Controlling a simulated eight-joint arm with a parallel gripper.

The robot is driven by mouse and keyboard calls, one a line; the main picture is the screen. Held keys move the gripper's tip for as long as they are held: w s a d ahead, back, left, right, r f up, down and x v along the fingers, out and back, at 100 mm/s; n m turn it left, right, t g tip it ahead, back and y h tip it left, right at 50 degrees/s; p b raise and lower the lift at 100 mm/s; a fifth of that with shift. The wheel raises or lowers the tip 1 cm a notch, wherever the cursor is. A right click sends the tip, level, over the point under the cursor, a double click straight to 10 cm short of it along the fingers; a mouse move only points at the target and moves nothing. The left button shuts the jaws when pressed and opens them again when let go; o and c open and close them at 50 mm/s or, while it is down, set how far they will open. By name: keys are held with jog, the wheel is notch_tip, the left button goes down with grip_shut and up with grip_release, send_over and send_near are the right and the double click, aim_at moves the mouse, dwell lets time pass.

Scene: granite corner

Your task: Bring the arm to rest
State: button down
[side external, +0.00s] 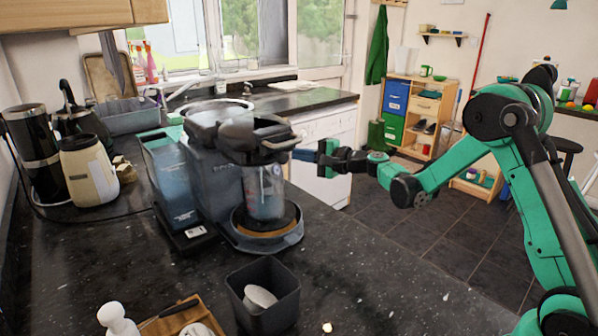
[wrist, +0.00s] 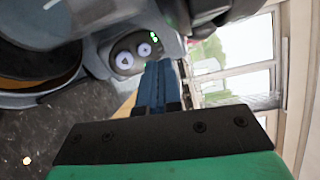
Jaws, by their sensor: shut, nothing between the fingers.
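My gripper (side external: 303,155) is at the right side of the dark coffee machine (side external: 222,160), level with its brewing head. Its two blue fingers are shut together with nothing between them. In the wrist view the shut fingers (wrist: 160,82) point at the machine, just below a panel with two round lit buttons (wrist: 135,53). I cannot tell whether the fingertips touch the machine. My green arm reaches in from the right with its elbow raised. A clear jug (side external: 265,193) stands on the machine's round base, below the brewing head.
A dark square bin (side external: 262,296) and a wooden tray (side external: 183,318) stand at the counter's front. A cream kettle (side external: 88,170) and a black appliance (side external: 34,150) stand at the left. The black counter (side external: 375,285) is mostly clear at the right front. Open floor lies beyond it.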

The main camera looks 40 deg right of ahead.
jog(key=s+a+r+n+g+h, duration=0.1)
jog(key=s+r+n+g+h, duration=0.2)
jog(key=s+r+n+h, duration=0.35)
jog(key=s+a+f+n+g, duration=0.2)
jog(key=s+n, duration=0.1)
jog(key=s, duration=0.2)
jog(key=s+a+f+n+g, duration=0.2)
jog(key=s+a+n, duration=0.1)
jog(key=s, duration=0.3)
jog(key=s+a+f+n+g+y, duration=0.1)
jog(key=s+a+f+n, duration=0.1)
jog(key=s, duration=0.4)
jog(key=shift+a+f+n+g, duration=0.3)
jog(key=shift+a+n+g, duration=0.15)
jog(key=shift+n, duration=0.4)
